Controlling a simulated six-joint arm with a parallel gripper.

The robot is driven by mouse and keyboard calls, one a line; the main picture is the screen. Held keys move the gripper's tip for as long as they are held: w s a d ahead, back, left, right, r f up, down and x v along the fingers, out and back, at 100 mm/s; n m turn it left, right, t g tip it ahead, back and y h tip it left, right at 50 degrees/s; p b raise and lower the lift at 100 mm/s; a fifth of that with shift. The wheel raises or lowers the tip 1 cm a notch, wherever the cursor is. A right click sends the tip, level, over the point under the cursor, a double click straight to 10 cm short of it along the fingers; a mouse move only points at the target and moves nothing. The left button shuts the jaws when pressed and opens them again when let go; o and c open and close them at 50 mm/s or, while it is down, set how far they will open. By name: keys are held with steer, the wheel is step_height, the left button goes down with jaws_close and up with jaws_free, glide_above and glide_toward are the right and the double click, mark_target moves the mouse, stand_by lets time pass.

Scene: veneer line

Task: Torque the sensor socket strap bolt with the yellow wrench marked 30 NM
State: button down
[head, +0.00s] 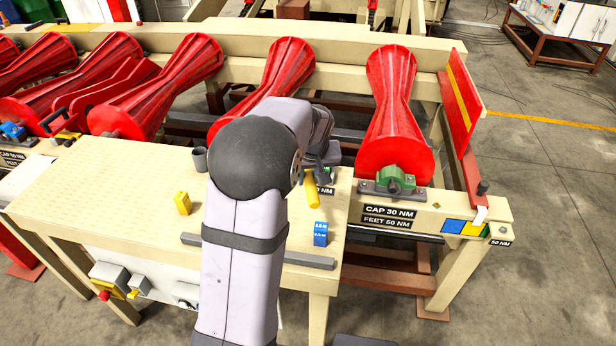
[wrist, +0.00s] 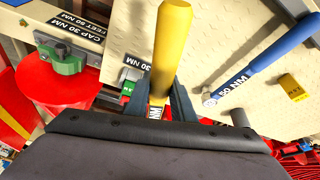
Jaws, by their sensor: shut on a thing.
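My gripper (wrist: 165,95) is shut on the yellow wrench (wrist: 168,45), whose printed label is partly hidden between the fingers, with only "NM" readable. In the head view the yellow handle (head: 311,193) shows beside my gripper (head: 320,172), over the bench's right end. A plate marked 30 NM (wrist: 131,73) lies just left of the wrench in the wrist view, with a small grey and green part (wrist: 127,88) by it. This may be the sensor socket; I cannot make out its strap bolt. The wrench's working end is hidden.
A blue wrench marked 50 NM (wrist: 262,68) lies on the bench. A green bearing cap (head: 395,177) sits by a red roller (head: 393,110), above CAP 30 NM and FEET 50 NM labels. Yellow (head: 182,202) and blue (head: 320,234) blocks and a grey cup (head: 200,160) stand on the bench.

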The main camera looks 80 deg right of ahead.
steer(key=shift+r+p, duration=1.8)
steer(key=shift+r, duration=0.75)
